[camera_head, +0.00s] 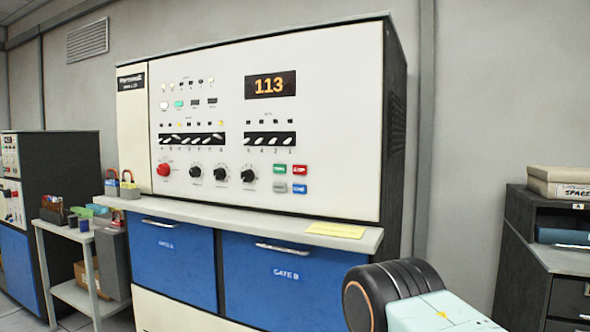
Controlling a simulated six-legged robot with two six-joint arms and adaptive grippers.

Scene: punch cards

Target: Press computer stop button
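The computer (330,130) is a large white-fronted cabinet with black sides in the middle of the view. Low on its panel is a small block of buttons: a green one (279,169), a red one (300,170) to its right, a grey one (279,187) below and a blue one (299,188). Their labels are too small to read surely; the red one may read STOP. A round red button (164,169) sits at the panel's lower left. Part of my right arm shows at the bottom right, below and right of the buttons. Neither gripper is in view.
A grey ledge (260,222) juts out below the panel, with padlocks (129,185) at its left end and a yellow paper (335,230) on the right. Blue doors (175,263) are underneath. A side table (70,232) stands left, a dark cabinet (520,240) right.

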